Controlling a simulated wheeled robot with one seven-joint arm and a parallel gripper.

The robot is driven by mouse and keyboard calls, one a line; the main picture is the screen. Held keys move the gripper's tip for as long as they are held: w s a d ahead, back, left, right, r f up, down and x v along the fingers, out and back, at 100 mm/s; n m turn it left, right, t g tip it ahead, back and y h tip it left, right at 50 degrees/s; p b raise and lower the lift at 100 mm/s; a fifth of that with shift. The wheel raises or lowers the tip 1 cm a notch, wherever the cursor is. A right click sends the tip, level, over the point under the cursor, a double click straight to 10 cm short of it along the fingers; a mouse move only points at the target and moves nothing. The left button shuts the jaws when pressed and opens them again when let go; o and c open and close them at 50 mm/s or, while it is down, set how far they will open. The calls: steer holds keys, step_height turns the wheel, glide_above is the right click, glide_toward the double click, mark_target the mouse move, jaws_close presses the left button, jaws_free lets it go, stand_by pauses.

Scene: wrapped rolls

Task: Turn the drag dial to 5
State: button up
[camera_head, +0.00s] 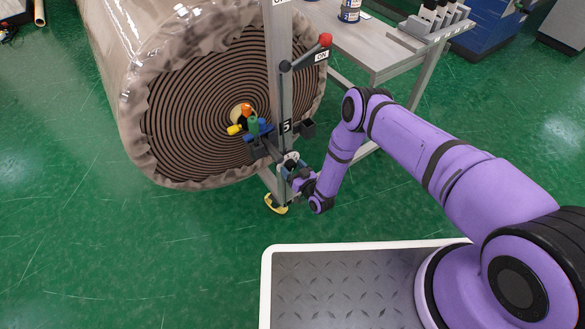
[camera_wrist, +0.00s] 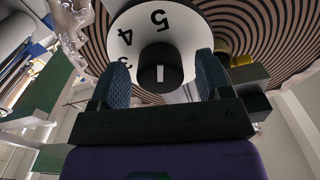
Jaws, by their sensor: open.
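The drag dial shows in the wrist view as a white disc (camera_wrist: 186,22) with black numbers, of which 5, 4 and 3 are visible. A black knob (camera_wrist: 160,62) with a short white mark stands out from its middle. The 5 is at the top of the visible disc, and the mark is on the knob's lower face. My gripper (camera_wrist: 161,64) is open, with one finger on each side of the knob and a gap on both sides. In the head view my gripper (camera_head: 293,170) is at the low part of the metal post, where the dial is mostly hidden.
A large wrapped roll (camera_head: 190,110) stands behind the metal post (camera_head: 285,95). The post carries a red-knobbed lever (camera_head: 308,53) marked ON and a plate (camera_head: 286,127) marked 5. Coloured parts (camera_head: 252,124) stick out near the roll's core. A grey workbench (camera_head: 365,45) stands behind my arm.

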steer(key=v, duration=1)
steer(key=shift+s, duration=0.2)
steer(key=shift+d, duration=0.2)
